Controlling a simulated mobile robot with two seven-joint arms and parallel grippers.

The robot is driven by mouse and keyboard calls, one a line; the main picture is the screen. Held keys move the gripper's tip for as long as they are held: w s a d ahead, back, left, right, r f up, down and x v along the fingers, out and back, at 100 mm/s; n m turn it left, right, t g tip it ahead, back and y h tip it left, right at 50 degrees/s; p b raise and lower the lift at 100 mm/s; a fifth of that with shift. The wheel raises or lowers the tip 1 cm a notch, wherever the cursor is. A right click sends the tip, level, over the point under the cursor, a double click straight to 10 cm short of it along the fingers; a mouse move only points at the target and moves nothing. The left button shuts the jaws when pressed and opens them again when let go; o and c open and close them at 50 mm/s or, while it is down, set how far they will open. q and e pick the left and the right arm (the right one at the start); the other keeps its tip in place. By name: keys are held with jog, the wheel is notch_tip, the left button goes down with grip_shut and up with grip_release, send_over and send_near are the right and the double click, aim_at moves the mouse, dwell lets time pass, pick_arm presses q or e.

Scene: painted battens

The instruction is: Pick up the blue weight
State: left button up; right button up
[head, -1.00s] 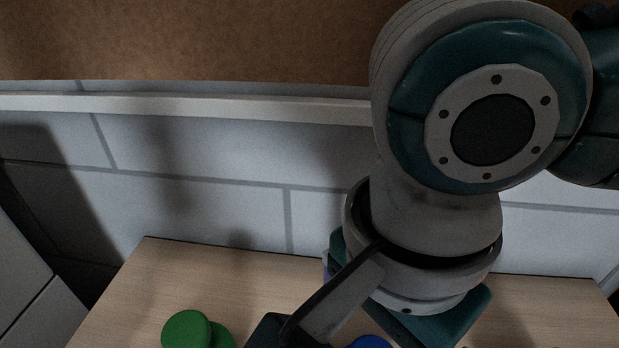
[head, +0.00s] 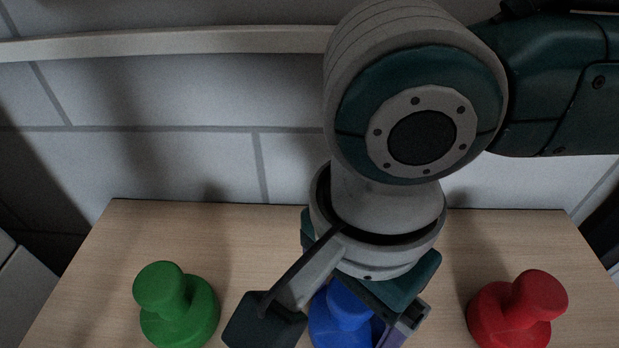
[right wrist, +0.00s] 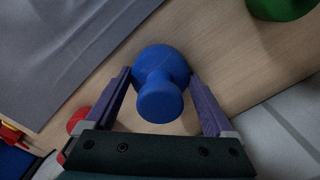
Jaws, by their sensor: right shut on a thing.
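The blue weight (head: 337,318) stands on the wooden table in the head view, between a green and a red weight and partly hidden by my right arm. In the right wrist view the blue weight (right wrist: 160,100) has a round knob above a wider base. My right gripper (right wrist: 162,77) is shut on it, with one purple finger on each side. In the head view only part of my right gripper (head: 385,325) shows. My left gripper is not in view.
The green weight (head: 176,305) stands to the left and the red weight (head: 518,310) to the right, both apart from my gripper. A wall rises behind the table (head: 240,235). A grey mat or cloth (right wrist: 70,45) lies at upper left in the right wrist view.

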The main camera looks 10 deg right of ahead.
grip_shut()
jog(key=shift+r, duration=0.1)
dwell(0.3)
